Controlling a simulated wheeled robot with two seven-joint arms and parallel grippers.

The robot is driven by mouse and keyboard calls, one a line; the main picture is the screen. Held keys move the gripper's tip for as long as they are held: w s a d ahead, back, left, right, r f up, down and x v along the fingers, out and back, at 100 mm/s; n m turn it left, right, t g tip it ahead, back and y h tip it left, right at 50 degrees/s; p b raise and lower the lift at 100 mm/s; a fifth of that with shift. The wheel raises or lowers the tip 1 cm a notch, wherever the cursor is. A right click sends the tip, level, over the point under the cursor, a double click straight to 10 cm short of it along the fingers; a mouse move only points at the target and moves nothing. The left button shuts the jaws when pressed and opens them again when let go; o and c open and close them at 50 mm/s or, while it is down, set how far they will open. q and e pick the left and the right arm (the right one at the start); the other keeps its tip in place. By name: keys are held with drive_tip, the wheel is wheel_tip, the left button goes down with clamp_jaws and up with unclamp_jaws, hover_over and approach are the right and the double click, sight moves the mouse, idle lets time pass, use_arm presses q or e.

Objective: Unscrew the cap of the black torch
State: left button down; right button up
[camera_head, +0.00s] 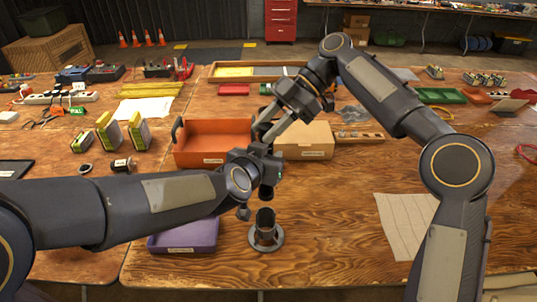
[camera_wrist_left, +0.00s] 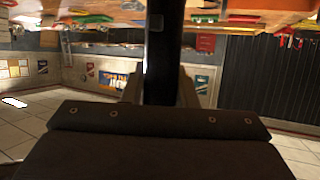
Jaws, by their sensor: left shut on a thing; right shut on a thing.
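The black torch (camera_head: 266,191) stands upright above the table, in the middle of the head view. My left gripper (camera_head: 264,163) is shut around its body from the left. In the left wrist view the torch (camera_wrist_left: 162,50) is a dark upright cylinder between the two fingers (camera_wrist_left: 160,92). My right gripper (camera_head: 263,135) reaches down from the upper right and is shut at the torch's upper end, just above my left gripper. The cap is largely hidden by the fingers, so I cannot tell whether it is loose.
A round metal stand with a black holder (camera_head: 266,240) is on the table below the torch. An orange bin (camera_head: 213,157) and a tan box (camera_head: 305,152) stand behind. A purple tray (camera_head: 184,249) is at the front left. Bare wood lies right of the stand, beside a paper sheet (camera_head: 405,222).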

drive_tip(key=o, duration=0.8)
drive_tip(key=shift+s+f, duration=0.25)
drive_tip(key=shift+f, duration=0.1)
drive_tip(key=shift+o, duration=0.6)
drive_tip(key=m+t, duration=0.3)
drive_tip(key=m, duration=0.1)
drive_tip(key=shift+s+r+y, duration=0.2)
drive_tip(key=shift+s+y, duration=0.05)
drive_tip(key=shift+y, duration=0.05)
drive_tip(key=shift+a+m+t, duration=0.5)
drive_tip(key=shift+m+t, duration=0.2)
drive_tip(key=shift+m, duration=0.3)
drive_tip(key=m+t, duration=0.1)
drive_tip(key=a+m+t, duration=0.1)
drive_tip(key=m+t, duration=0.1)
drive_tip(key=m+t+h, duration=0.1)
drive_tip(key=m, duration=0.1)
drive_tip(key=shift+w+a, duration=0.15)
drive_tip(key=shift+a, duration=0.2)
drive_tip(key=shift+m+t, duration=0.3)
drive_tip(key=shift+d+m+t+h, duration=0.25)
drive_tip(key=shift+m+t+h, duration=0.6)
drive_tip(key=shift+m, duration=0.5)
drive_tip(key=shift+d+m+t+h, duration=0.25)
drive_tip(key=shift+m+t+h, duration=0.6)
drive_tip(key=shift+m, duration=0.5)
